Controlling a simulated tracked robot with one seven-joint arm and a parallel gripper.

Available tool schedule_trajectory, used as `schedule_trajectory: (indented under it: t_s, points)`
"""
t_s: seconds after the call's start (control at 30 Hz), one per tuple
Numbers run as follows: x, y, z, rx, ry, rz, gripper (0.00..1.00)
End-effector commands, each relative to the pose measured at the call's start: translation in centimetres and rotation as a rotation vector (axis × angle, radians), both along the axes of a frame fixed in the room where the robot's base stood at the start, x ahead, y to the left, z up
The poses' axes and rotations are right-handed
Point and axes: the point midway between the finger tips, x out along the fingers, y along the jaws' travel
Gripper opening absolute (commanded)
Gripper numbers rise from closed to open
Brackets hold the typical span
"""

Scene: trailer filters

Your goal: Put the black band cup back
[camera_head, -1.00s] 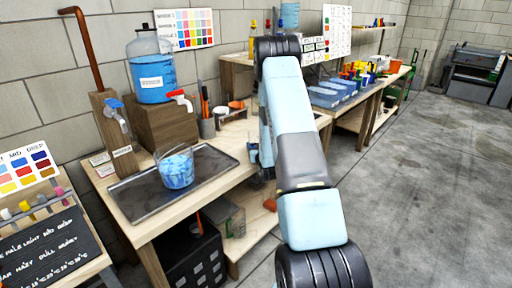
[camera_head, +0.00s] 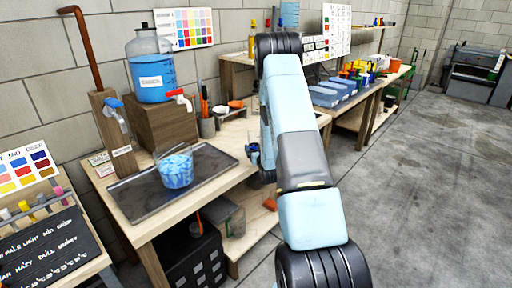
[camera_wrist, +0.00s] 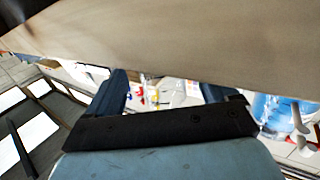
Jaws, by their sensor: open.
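I cannot make out a cup with a black band in either view. A clear cup with blue contents (camera_head: 175,167) stands upright on the dark metal tray (camera_head: 136,204) in the head view; no black band shows on it. My gripper (camera_wrist: 163,96) is open in the wrist view, its two dark blue fingers spread apart, with nothing seen held between them. In the head view my arm hides most of the gripper, which is by the right edge of the wooden bench (camera_head: 146,230), to the right of the tray.
A large blue-filled jug (camera_head: 152,82) stands on a wooden block (camera_head: 165,124) behind the tray. Small containers and tools (camera_head: 207,125) stand at the bench's back. A black crate (camera_head: 192,262) is below. Open concrete floor (camera_head: 420,200) lies to the right.

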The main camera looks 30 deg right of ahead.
Motion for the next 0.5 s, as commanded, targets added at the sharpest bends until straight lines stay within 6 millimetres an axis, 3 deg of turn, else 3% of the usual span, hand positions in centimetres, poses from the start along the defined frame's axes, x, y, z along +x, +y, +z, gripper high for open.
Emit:
schedule_trajectory:
  t_s: [0.3,0.5]
  points:
    - [-6.1,1.3,0.2,0.001,0.002,-0.001,0.86]
    - [-8.5,1.8,0.4,0.000,0.001,0.001,0.86]
